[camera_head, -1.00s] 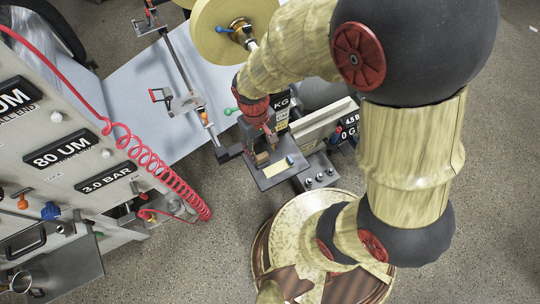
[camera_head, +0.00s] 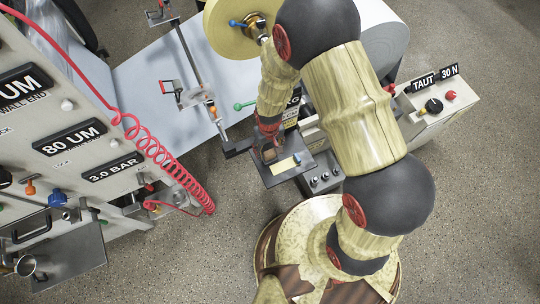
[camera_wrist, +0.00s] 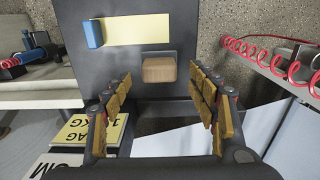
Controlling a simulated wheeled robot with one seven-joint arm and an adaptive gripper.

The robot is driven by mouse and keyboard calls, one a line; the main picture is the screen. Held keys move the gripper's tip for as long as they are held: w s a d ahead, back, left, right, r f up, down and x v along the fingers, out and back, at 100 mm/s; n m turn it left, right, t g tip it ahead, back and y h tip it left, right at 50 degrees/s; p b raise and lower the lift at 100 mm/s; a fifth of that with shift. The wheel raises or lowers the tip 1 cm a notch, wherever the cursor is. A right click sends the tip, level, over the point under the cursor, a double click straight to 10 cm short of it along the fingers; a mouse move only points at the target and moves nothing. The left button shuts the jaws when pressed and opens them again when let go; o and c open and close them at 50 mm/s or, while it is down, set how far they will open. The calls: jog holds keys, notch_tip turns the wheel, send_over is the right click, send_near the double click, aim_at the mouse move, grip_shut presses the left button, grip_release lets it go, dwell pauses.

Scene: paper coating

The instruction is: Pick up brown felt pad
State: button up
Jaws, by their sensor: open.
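A brown block, which looks like the felt pad (camera_wrist: 159,70), lies on a dark grey plate (camera_wrist: 75,62). In the wrist view it sits just beyond and between the fingertips of my gripper (camera_wrist: 160,84). The gripper is open, with a finger to each side and nothing held. A pale yellow strip (camera_wrist: 140,30) and a blue block (camera_wrist: 93,33) lie on the same plate past the pad. In the head view my gripper (camera_head: 267,142) is over the plate (camera_head: 275,180), and the pad (camera_head: 269,155) shows small and partly covered beneath it.
A coiled red hose (camera_head: 165,172) hangs beside the labelled panel (camera_head: 60,110) at left. A large pale roll (camera_head: 230,30) stands behind the plate. A control box (camera_head: 440,108) with knobs is at right. A yellow weight-marked block (camera_wrist: 92,130) is near the left finger.

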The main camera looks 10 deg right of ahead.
aim_at(270, 152)
notch_tip(270, 152, down, 5)
jog(key=shift+d+r+b, duration=0.1)
jog(key=shift+r+b, duration=0.1)
jog(key=shift+b, duration=0.7)
jog(key=shift+c, duration=0.8)
jog(key=c, duration=1.1)
jog(key=shift+r, duration=0.15)
